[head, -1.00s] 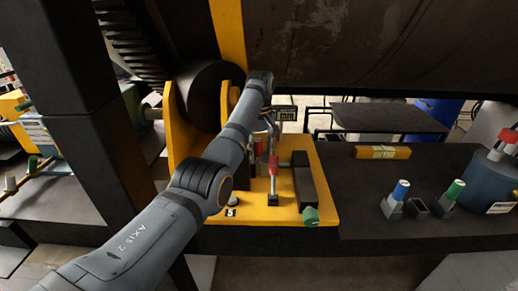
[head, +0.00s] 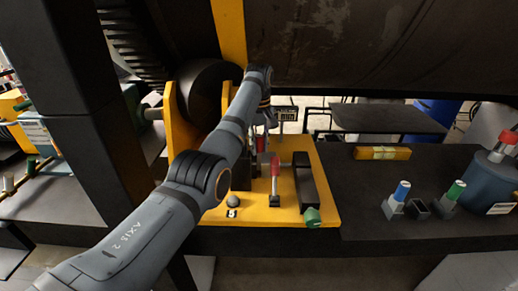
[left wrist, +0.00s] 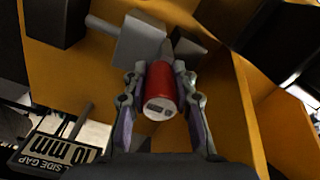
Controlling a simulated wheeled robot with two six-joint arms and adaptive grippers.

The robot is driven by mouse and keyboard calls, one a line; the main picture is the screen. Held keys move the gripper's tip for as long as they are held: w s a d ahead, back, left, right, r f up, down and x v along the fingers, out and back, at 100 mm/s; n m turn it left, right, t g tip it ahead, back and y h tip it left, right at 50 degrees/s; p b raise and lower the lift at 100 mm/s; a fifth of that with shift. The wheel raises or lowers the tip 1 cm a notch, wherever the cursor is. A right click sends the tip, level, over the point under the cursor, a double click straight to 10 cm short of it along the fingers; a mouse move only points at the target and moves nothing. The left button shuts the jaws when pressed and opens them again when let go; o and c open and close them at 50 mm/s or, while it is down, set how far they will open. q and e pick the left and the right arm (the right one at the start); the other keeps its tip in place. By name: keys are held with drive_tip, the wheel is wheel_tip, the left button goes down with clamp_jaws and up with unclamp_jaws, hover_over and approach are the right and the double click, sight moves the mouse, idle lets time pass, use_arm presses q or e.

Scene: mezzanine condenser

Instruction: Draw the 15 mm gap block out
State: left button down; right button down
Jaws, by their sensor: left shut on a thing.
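My left gripper (left wrist: 160,105) is shut on a red cylindrical handle (left wrist: 160,88), one finger on each side of it. A dark marking on the handle's end face is too small to read. Behind the handle is a grey metal block (left wrist: 138,42); I cannot tell whether it is the 15 mm gap block or joined to the handle. In the head view the left gripper (head: 264,118) is small and partly hidden by its arm, over the yellow fixture (head: 325,205); the red handle (head: 261,144) shows just below it. My right gripper is not in view.
A red-topped lever (head: 275,168) stands close in front of the gripper, beside a dark bar (head: 305,182) and green knob (head: 312,216). A sign reading "SIDE GAP 10 mm" (left wrist: 60,148) is near the wrist. Blue-capped (head: 400,190) and green-capped (head: 455,190) items stand right on the dark bench.

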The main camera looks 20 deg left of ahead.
sight(260, 135)
use_arm(q)
drive_tip(key=shift+r, duration=2.8)
